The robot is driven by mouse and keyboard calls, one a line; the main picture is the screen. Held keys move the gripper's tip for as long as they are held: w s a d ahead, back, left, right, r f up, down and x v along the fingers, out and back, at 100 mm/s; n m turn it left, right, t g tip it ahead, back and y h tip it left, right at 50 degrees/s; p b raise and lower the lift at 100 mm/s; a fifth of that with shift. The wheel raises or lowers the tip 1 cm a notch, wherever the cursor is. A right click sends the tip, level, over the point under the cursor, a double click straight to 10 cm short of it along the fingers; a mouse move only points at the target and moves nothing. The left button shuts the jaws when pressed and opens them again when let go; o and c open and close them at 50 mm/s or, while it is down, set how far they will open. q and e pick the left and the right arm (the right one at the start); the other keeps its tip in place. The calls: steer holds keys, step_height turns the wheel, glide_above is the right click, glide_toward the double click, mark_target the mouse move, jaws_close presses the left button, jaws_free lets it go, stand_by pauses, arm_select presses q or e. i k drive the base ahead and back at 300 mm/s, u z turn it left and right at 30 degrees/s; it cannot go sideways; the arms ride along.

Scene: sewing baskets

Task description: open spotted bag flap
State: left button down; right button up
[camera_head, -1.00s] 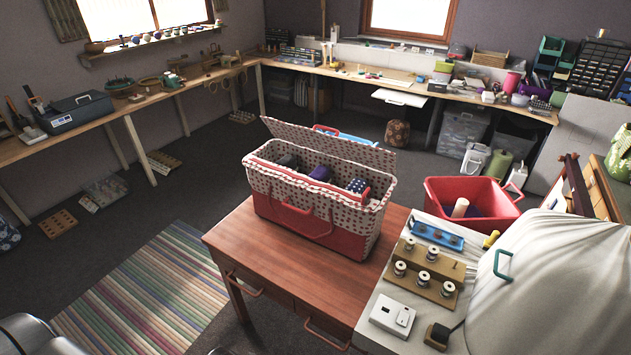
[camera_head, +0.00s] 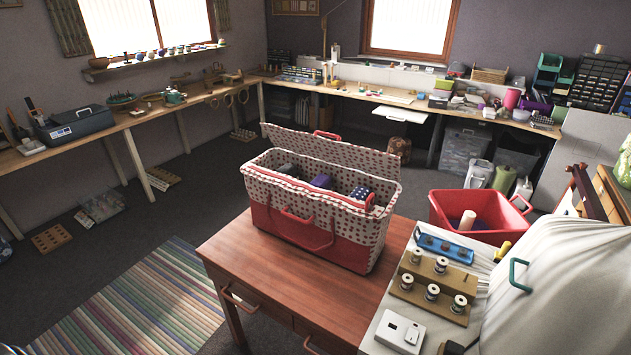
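The spotted bag (camera_head: 318,215) stands upright on the wooden table. It is white with red dots above and plain red below, with red handles. Its spotted flap (camera_head: 335,155) stands raised along the far side, so the bag's mouth is open. Inside I see a purple roll (camera_head: 321,182), a dark blue dotted roll (camera_head: 360,193) and a grey item (camera_head: 288,170). Neither gripper is in view.
The wooden table (camera_head: 225,247) has bare top left of the bag. At right, a pale surface holds a board of spools (camera_head: 436,282), a blue tray (camera_head: 445,248) and a white box (camera_head: 400,331). A red bin (camera_head: 490,236) stands behind.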

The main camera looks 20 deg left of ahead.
mark_target(380, 164)
steer(key=u, duration=2.1)
steer(key=i, duration=1.1)
steer(key=z, duration=3.05)
